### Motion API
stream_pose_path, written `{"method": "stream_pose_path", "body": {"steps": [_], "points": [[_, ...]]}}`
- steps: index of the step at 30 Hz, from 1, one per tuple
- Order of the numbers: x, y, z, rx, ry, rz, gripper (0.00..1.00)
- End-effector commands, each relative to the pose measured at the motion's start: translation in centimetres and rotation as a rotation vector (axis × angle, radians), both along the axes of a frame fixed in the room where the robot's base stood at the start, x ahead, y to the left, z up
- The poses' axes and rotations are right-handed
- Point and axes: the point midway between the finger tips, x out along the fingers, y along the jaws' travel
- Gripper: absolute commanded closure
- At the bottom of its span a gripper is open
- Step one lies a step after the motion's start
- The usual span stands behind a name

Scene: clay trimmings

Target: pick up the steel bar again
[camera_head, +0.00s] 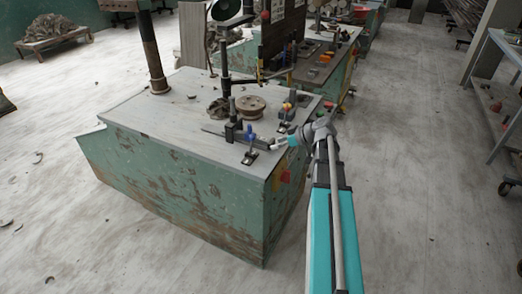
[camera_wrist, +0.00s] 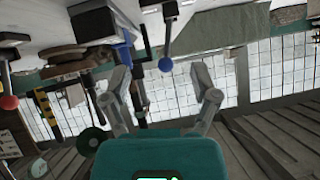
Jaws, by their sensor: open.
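A thin grey bar (camera_head: 217,133), which looks like the steel bar, lies near the front right of the green machine's flat top (camera_head: 150,112). It runs beside a dark upright clamp block (camera_head: 233,130); I cannot tell whether the clamp touches it. My gripper (camera_head: 281,143) is at the machine's right edge, to the right of the bar and apart from its visible part. In the wrist view my gripper (camera_wrist: 160,70) has its two fingers spread with nothing held between them. I cannot pick out the bar for certain in that view.
A round brown disc (camera_head: 250,106) and small clamps with blue, red and yellow parts crowd the machine top near my gripper. A dark post (camera_head: 152,50) rises at its back left. Another machine stands behind. The floor (camera_head: 420,190) on the right is clear.

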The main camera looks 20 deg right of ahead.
Motion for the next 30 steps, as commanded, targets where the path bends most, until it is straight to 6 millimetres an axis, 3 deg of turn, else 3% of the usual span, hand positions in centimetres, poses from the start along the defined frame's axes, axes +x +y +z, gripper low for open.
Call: {"method": "stream_pose_path", "body": {"steps": [1, 3, 10, 23, 30], "points": [[0.3, -1.9, -0.7, 0.001, -0.048, -0.008, 0.23], [0.5, -3.6, -0.5, -0.001, -0.114, -0.011, 0.23], [0.5, -7.0, 0.0, -0.015, -0.238, -0.024, 0.23], [0.5, -7.2, 0.2, -0.018, -0.254, -0.024, 0.23], [1.6, -6.4, -0.5, -0.017, -0.252, -0.021, 0.23]]}}
